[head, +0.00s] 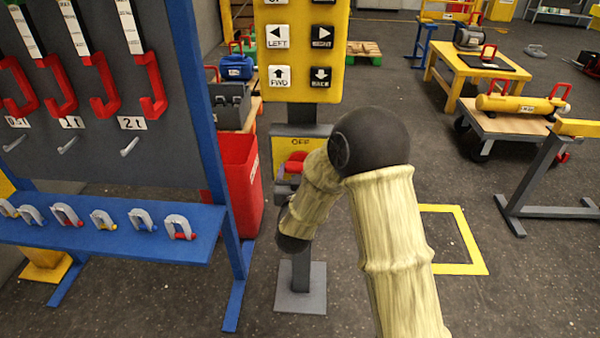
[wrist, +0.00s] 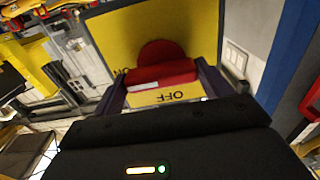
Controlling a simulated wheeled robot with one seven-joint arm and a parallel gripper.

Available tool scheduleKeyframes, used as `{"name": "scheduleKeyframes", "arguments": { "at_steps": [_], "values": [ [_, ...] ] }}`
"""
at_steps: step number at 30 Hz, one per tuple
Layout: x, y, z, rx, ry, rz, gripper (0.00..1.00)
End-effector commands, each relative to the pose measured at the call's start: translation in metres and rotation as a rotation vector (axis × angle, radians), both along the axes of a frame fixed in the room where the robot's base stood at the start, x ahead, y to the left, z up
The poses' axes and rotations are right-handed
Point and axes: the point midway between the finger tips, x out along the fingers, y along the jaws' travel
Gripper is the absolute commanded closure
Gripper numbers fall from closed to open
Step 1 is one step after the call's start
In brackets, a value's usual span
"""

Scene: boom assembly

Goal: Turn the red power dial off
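The red power dial (wrist: 162,74) is a round knob with a raised bar on a yellow plate (wrist: 185,98). In the wrist view the plate reads upside down, with OFF below the dial and ON, partly hidden, to its left. The bar lies roughly crosswise there. My gripper (wrist: 163,86) faces the plate with its two dark fingers spread, one near each end of the bar. Whether they touch it is not clear. In the head view the dial (head: 293,163) shows below the OFF label, partly hidden by my arm.
A yellow button panel (head: 300,45) with direction keys stands above the dial on the same post. A red bin (head: 240,180) and a blue rack (head: 120,228) with shackles and hooks stand to the left. Open floor with a yellow marked square (head: 468,268) lies to the right.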

Motion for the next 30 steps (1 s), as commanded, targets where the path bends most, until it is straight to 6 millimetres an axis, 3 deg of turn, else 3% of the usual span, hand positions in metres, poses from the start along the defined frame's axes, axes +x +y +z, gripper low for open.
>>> {"name": "scheduleKeyframes", "arguments": {
  "at_steps": [1,3,17,30],
  "values": [
    [-0.0002,0.0005,0.0001,0.0,0.0,0.001,0.36],
    [-0.0003,0.0006,0.0001,0.0,0.0,0.002,0.46],
    [-0.0004,0.0014,0.0005,-0.073,0.003,0.003,0.45],
    [-0.0007,0.0008,0.0018,-0.395,0.014,0.004,0.45]
  ]
}}
